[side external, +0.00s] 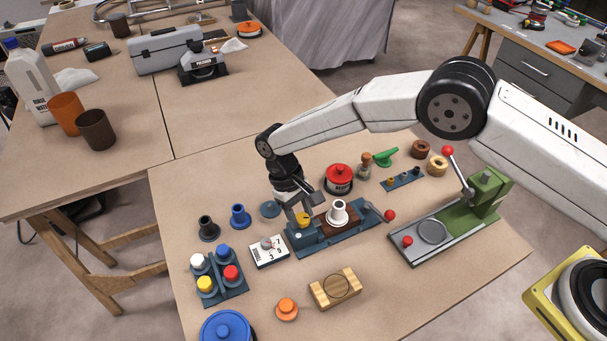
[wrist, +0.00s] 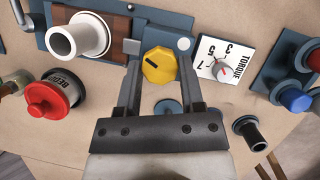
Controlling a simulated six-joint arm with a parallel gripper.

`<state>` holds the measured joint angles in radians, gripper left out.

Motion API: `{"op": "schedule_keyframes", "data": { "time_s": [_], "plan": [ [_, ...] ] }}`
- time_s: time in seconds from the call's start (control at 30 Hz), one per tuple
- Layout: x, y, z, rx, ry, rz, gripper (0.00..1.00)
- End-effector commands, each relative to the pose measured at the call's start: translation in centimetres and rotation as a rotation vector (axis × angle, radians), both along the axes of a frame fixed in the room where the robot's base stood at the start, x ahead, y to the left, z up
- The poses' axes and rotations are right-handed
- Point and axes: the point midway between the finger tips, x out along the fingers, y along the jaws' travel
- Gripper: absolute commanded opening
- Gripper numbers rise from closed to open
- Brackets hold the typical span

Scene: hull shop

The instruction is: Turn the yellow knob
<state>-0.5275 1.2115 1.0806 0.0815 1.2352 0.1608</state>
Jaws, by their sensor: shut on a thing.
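The yellow knob (side external: 303,219) sits at the left end of a blue-grey base (side external: 326,239). It also shows in the wrist view (wrist: 159,67), with a dark pointer mark on its face. My gripper (side external: 297,208) comes down over the knob from above. In the wrist view its two fingers (wrist: 159,62) stand one on each side of the knob, shut on it. A white TORQUE dial card (side external: 269,252) with a red pointer lies beside the base; it is also in the wrist view (wrist: 222,62). The exact finger contact is hard to see.
On the same base stand a white hollow post (side external: 338,213) and a red-tipped lever (side external: 388,215). A red button (side external: 339,177) is behind. Colored pegs (side external: 231,272) stand front left. A wooden block (side external: 335,288) lies in front. A green lever press (side external: 480,195) is at the right.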

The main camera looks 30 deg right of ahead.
Motion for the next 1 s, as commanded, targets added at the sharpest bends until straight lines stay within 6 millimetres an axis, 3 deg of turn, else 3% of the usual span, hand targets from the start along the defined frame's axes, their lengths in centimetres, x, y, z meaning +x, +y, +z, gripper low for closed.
{"op": "schedule_keyframes", "data": {
  "time_s": [0.5, 1.0],
  "plan": [
    [-0.29, 0.23, -0.06, -0.001, 0.005, 0.401, 0.00],
    [-0.31, 0.18, -0.08, -0.002, 0.006, 0.478, 0.00]
  ]
}}
